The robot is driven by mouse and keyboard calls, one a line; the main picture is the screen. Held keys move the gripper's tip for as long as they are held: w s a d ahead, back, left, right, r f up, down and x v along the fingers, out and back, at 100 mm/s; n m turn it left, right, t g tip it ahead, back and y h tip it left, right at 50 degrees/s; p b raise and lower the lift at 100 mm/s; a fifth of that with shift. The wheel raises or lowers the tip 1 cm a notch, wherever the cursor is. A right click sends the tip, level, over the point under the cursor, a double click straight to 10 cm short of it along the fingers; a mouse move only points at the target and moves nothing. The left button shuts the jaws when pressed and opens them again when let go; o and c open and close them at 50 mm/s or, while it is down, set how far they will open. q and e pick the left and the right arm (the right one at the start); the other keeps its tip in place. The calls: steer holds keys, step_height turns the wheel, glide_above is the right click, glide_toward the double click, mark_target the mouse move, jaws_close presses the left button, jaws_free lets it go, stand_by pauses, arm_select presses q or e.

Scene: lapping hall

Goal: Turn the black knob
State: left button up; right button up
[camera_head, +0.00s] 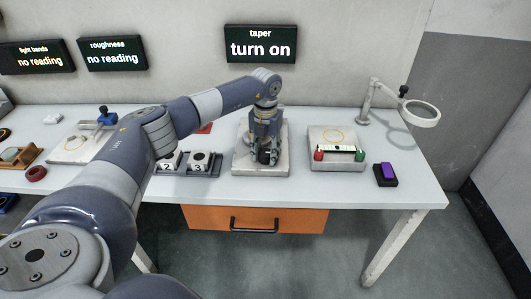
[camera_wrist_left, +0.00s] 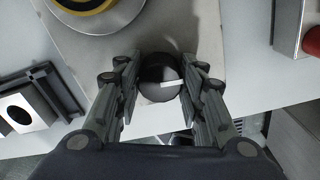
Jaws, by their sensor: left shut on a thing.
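The black knob (camera_wrist_left: 160,78) is round, with a white pointer mark reaching to the right in the left wrist view. It sits near the front edge of a light grey base plate (camera_wrist_left: 225,75). My left gripper (camera_wrist_left: 159,80) points down over the knob, with its two fingers closed against the knob's left and right sides. In the head view the left gripper (camera_head: 265,157) stands over the plate (camera_head: 244,168) and hides most of the knob. My right gripper is out of view.
Left of the plate is a dark tray with numbered blocks (camera_head: 199,160). On the right are a base with red and green ends (camera_head: 338,137), a purple-topped block (camera_head: 386,173) and a magnifier on a stand (camera_head: 421,113). The taper display (camera_head: 260,44) reads "turn on".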

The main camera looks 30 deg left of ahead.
mark_target(266, 152)
arm_select(q)
steer(key=m, duration=0.4)
steer(key=shift+m+b, duration=0.3)
steer(key=shift+b, duration=0.05)
steer(key=m, duration=0.4)
steer(key=shift+m+b, duration=0.3)
steer(key=shift+b, duration=0.05)
steer(key=m, duration=0.5)
steer(key=shift+b, duration=0.4)
steer(key=shift+m, duration=2.2)
steer(key=shift+m, duration=0.3)
steer(key=o, duration=1)
steer(key=shift+o, duration=0.2)
step_height(266, 152, up, 12)
